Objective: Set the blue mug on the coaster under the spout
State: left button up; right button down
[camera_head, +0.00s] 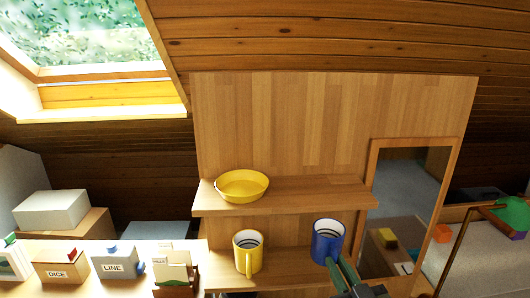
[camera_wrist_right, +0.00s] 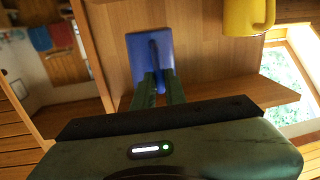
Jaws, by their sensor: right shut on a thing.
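The blue mug (camera_head: 327,240) is at the right end of the lower shelf level, upright, with its dark striped inside showing. My right gripper (camera_head: 337,264) reaches it from the lower right and is shut on it at its near side. In the right wrist view the blue mug (camera_wrist_right: 138,56) is straight ahead, and the two green fingers (camera_wrist_right: 158,84) close at its handle. I cannot tell whether the mug's base touches the shelf. No coaster or spout can be made out. My left gripper is not in view.
A yellow mug (camera_head: 247,258) stands left of the blue one, on the lower shelf (camera_head: 287,263). A yellow bowl (camera_head: 242,187) sits on the upper shelf (camera_head: 315,192), close above. A framed mirror (camera_head: 405,185) is right of the mug. Labelled boxes (camera_head: 62,268) stand at left.

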jog(key=s+f+h, duration=0.1)
jog(key=s+f, duration=0.2)
jog(key=s, duration=0.5)
jog(key=s+d+f+m+h, duration=0.1)
jog(key=s+f, duration=0.2)
jog(key=s, duration=0.5)
jog(key=shift+s+d+f+m+h+b, duration=0.25)
jog(key=shift+s+f+m+h+b, duration=0.1)
jog(key=shift+h+b, duration=0.1)
jog(key=shift+w, duration=0.15)
